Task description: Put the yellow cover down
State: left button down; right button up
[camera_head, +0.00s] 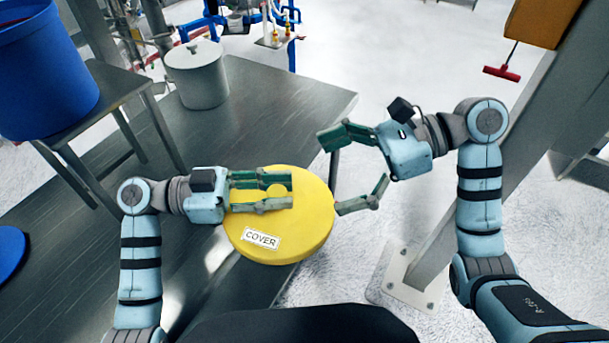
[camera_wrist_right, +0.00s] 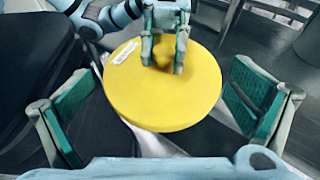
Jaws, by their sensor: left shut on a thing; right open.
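The round yellow cover (camera_head: 300,232) bears a white "COVER" label and shows at the middle of the head view. My left gripper (camera_head: 292,190) is shut on its raised middle, with the fingers lying across its top. The cover overlaps the right edge of the metal table (camera_head: 190,295) in the picture; whether it touches the table cannot be told. My right gripper (camera_head: 328,172) is wide open and empty to the right of the cover. In the right wrist view the cover (camera_wrist_right: 165,105) lies between and beyond the two open fingers, and my left gripper (camera_wrist_right: 165,55) holds it.
A lidded grey pot (camera_head: 198,78) stands at the table's far end. A blue bucket (camera_head: 45,75) sits on a side table at upper left. A blue disc (camera_head: 10,252) lies at the far left. A metal post (camera_head: 470,215) rises at the right. Much of the table top is clear.

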aim_at(272, 194)
pick_arm(q)
jog(key=shift+a, duration=0.1)
pick_arm(e)
jog(key=x, duration=1)
jog(key=shift+a, duration=0.25)
jog(key=shift+s+r, duration=0.1)
jog(key=c, duration=1.6)
pick_arm(q)
jog(key=shift+w, duration=0.1)
pick_arm(e)
jog(key=shift+o, duration=0.3)
jog(key=o, duration=1.5)
jog(key=shift+o, duration=0.2)
